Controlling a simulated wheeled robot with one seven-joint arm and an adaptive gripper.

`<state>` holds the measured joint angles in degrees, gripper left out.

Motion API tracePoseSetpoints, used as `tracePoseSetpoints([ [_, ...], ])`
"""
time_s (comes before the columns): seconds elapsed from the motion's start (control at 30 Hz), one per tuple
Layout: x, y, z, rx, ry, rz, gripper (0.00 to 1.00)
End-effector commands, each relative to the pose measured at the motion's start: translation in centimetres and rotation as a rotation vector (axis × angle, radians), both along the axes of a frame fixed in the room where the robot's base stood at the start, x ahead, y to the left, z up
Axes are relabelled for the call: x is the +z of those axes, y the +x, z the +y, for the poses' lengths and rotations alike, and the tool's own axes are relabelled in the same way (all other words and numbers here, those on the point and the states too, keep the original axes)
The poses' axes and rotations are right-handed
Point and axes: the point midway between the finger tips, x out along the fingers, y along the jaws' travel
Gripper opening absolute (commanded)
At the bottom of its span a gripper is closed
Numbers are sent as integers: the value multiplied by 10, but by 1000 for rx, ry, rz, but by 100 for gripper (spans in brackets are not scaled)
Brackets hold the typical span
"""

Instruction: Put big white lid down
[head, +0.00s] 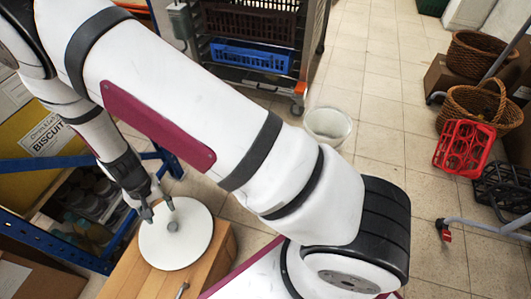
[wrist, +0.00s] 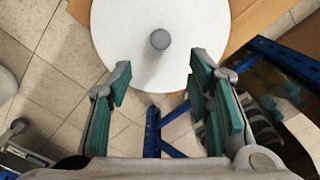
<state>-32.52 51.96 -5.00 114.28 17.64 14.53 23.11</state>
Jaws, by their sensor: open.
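The big white lid (head: 188,246) is a round white disc with a grey knob in its middle. It lies flat on a wooden surface (head: 212,272) at the lower left of the head view. In the wrist view the lid (wrist: 120,50) fills the top middle, with its knob (wrist: 160,39) ahead of the fingers. The lid's underside is hidden.
A blue metal frame (head: 55,247) stands left of the wooden surface, with dark jars on its shelf. A rack with a blue crate (head: 250,55) is at the back. A white bin (head: 328,124), wicker baskets (head: 480,105) and a red crate (head: 464,146) stand right. Tiled floor is clear between.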

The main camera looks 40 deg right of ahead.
Motion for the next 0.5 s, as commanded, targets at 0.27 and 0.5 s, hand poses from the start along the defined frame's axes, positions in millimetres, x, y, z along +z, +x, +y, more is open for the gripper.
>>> tracePoseSetpoints([
  [0.27, 117, 4, -26, 27, 61, 1, 46],
  [0.5, 221, -23, -68, 72, 97, -1, 46],
])
